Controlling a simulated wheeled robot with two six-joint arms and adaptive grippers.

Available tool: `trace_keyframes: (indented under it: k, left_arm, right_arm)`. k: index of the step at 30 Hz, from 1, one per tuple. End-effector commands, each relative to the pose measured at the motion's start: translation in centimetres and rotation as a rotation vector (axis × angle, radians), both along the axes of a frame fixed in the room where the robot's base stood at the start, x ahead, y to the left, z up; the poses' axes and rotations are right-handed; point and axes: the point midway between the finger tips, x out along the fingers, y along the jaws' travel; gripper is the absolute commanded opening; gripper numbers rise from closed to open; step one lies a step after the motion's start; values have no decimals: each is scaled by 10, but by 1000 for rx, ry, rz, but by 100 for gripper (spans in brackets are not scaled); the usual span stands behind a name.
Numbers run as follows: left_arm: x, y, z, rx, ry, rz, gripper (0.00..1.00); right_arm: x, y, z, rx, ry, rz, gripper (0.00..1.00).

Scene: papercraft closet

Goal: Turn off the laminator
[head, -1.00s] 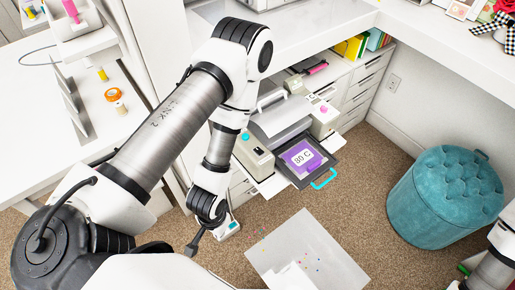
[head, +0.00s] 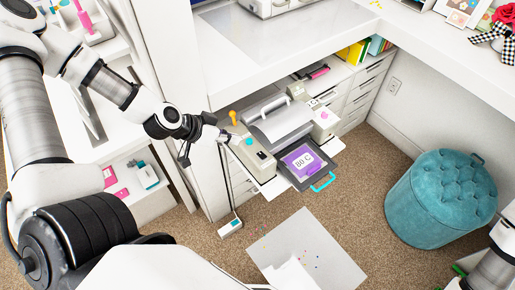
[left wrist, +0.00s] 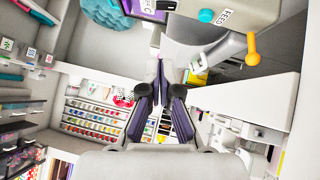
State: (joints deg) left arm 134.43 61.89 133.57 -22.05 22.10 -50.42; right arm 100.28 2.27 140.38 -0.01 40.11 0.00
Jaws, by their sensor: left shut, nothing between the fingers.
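The laminator (head: 280,122) is a grey machine with a carry handle, standing on a pulled-out shelf. Its beige left side box (head: 250,150) has a teal button (head: 249,141) and a dark slot or switch. An orange-tipped lever (head: 233,117) stands behind that box. In the left wrist view the teal button (left wrist: 206,16), a FEED label and the orange lever (left wrist: 252,48) show near the top. My left gripper (left wrist: 157,62) is shut and empty. In the head view it is just left of the beige box; contact cannot be told.
A dark tray (head: 318,172) with a purple "80 C" sheet and cyan handle juts out in front. A white box with a teal button (head: 230,226) is on the floor by a black cord. A teal ottoman (head: 441,190) stands right.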

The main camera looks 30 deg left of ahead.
Motion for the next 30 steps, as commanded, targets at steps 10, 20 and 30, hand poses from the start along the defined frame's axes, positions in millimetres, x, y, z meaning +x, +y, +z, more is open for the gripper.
trace_keyframes:
  k: [10, 20, 30]
  left_arm:
    - [2, -1, -1, 4, -2, -3, 0]
    - [27, -18, -41, 14, -1, -10, 0]
    - [59, -45, -83, 5, 4, -6, 0]
  right_arm:
    - [0, 0, -3, 0, 0, 0, 40]
    - [0, 0, -62, 0, 1, 0, 40]
    - [0, 0, -77, 0, 0, 0, 40]
